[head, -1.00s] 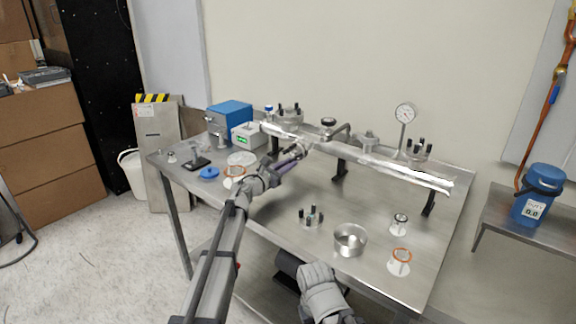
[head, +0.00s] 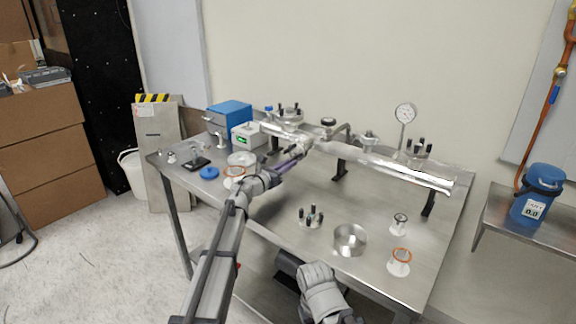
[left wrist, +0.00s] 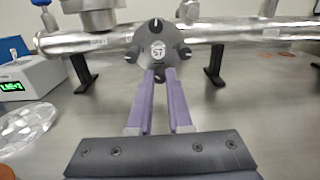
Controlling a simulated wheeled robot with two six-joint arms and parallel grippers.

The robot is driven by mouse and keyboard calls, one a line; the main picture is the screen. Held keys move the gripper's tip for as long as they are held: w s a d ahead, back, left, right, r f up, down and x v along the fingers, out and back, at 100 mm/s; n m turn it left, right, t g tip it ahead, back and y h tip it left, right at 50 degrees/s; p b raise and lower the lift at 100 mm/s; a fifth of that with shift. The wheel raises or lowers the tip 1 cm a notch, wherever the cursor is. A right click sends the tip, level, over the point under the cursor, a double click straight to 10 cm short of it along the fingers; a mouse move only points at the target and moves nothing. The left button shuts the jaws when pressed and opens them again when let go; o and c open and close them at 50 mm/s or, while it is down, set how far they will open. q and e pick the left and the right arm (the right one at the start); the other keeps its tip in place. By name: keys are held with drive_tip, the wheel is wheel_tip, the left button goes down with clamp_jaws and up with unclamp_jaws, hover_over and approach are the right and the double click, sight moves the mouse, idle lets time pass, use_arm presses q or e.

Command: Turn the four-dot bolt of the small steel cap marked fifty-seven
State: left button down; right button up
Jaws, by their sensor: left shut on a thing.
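The small steel cap marked 57 (left wrist: 158,50) faces me in the left wrist view, in front of the long steel pipe. It has dark bolts around its rim; their dots are too small to read. My left gripper (left wrist: 162,76), with purple fingers, is shut on the lowest bolt of the cap, at the rim's bottom edge. In the head view my left gripper (head: 296,156) reaches the pipe's middle from the front left, and the cap is small and partly hidden there. My right gripper does not show.
The steel pipe (head: 385,165) runs along the table's back on black supports, with a gauge (head: 405,114) above. A blue box (head: 230,116) stands back left. A steel ring (head: 350,240), a cap with dark bolts (head: 311,217) and an orange-ringed fitting (head: 399,262) stand at the front right.

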use_arm(q)
drive_tip(key=shift+n, duration=2.2)
drive_tip(key=c, duration=0.8)
unclamp_jaws()
drive_tip(key=shift+c, duration=0.2)
drive_tip(key=shift+a, duration=0.1)
drive_tip(key=shift+v, duration=3.85)
